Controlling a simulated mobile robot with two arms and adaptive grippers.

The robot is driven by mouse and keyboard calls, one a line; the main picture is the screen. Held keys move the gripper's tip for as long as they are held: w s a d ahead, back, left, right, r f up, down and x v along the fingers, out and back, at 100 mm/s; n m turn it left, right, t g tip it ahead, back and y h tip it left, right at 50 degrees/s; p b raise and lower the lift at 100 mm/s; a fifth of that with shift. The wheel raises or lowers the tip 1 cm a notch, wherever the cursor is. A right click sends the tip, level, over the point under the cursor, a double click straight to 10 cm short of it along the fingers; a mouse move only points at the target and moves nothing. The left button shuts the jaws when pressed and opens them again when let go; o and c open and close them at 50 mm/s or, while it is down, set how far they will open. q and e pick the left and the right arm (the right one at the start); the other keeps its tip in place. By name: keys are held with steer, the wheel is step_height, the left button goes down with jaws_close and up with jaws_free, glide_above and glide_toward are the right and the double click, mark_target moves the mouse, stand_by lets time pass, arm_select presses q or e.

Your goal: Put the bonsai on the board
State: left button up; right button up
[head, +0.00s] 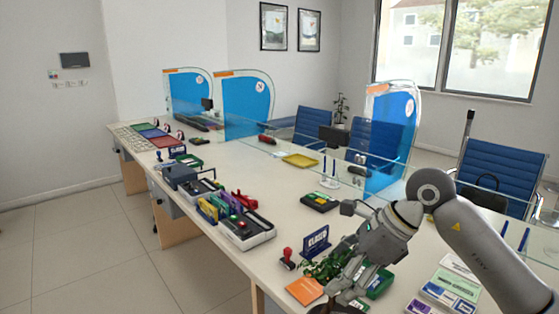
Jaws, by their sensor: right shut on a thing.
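The bonsai's green leaves (322,266) show near the bottom of the head view, just left of my right gripper. My right gripper (342,288) points down over the counter and is shut on the bonsai. The gripper hides part of the plant, and I cannot tell whether it touches the counter. A dark shape (336,308) shows below the fingers at the picture's bottom edge; I cannot tell if it is the pot. No board is clearly recognisable. A flat orange piece (305,290) lies just left of the bonsai. My left gripper is out of view.
A blue "CLOSED" sign (315,243) and a red-handled stamp (288,258) stand close behind the bonsai. A green item (379,283) lies right of the gripper. A grey organiser (246,236) stands at left. Blue-panelled glass screens (247,102) line the back. Counter between sign and organiser is fairly clear.

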steer(key=s+d+f+n+g+h, duration=0.1)
steer(key=s+f+n+g+h, duration=0.4)
steer(key=s+n, duration=0.5)
steer(key=s+d+f+n+g+h, duration=0.1)
steer(key=s+f+n+g+h, duration=0.15)
steer(key=s+f+n, duration=0.75)
steer(key=w+d+r+n+y, duration=0.1)
steer(key=w+d+r, duration=0.1)
steer(key=d, duration=0.3)
steer(key=shift+w+d+r+g, duration=0.15)
steer(key=shift+w+r+g, duration=0.2)
steer(key=shift+w, duration=0.55)
